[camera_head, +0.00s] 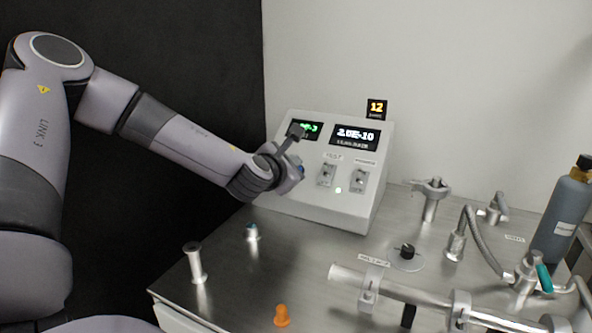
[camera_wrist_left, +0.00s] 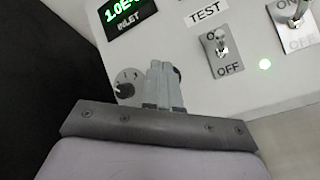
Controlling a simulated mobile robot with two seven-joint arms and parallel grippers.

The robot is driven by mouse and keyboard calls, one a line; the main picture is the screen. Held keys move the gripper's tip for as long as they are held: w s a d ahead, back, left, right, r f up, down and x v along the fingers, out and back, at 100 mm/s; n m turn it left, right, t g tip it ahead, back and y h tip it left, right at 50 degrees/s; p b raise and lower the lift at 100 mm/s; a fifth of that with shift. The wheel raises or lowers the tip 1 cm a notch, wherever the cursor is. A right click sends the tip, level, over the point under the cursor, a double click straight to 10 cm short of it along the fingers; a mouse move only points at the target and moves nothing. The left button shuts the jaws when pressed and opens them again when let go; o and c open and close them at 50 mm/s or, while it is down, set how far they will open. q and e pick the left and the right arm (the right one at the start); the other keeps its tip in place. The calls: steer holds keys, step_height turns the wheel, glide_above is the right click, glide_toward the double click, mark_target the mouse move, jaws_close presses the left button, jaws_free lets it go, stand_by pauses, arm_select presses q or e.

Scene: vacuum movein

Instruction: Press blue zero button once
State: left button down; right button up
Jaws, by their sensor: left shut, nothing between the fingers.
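The light grey control console (camera_head: 352,207) stands at the back of the metal bench, with two lit displays and two toggle switches on its sloped face. My left gripper (camera_head: 293,172) is at the left part of this face, below the green inlet display. In the left wrist view its shut, empty fingers (camera_wrist_left: 160,80) point at the panel, between a small dial (camera_wrist_left: 126,88) and the TEST switch. A small blue patch (camera_head: 301,168), possibly the blue zero button, shows beside the gripper. The fingers hide most of that spot. I cannot tell whether they touch the panel. My right gripper is not in view.
The TEST toggle switch (camera_wrist_left: 221,51) and a second switch (camera_wrist_left: 296,18) sit right of the fingers. On the bench are a metal post (camera_head: 194,264), an orange cap (camera_head: 282,316), a black knob (camera_head: 407,251), metal piping and a grey bottle (camera_head: 560,221).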

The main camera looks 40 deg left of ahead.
arm_select(q)
steer(key=shift+f, duration=0.15)
stand_by(0.5)
steer(key=shift+s+d+r+p, duration=0.1)
steer(key=shift+s+r+p, duration=0.35)
steer(key=shift+r+p, duration=0.15)
steer(key=s+r+p, duration=0.2)
steer(key=d+r+p, duration=0.1)
steer(key=r+p, duration=0.1)
steer(key=shift+s, duration=0.4)
stand_by(0.9)
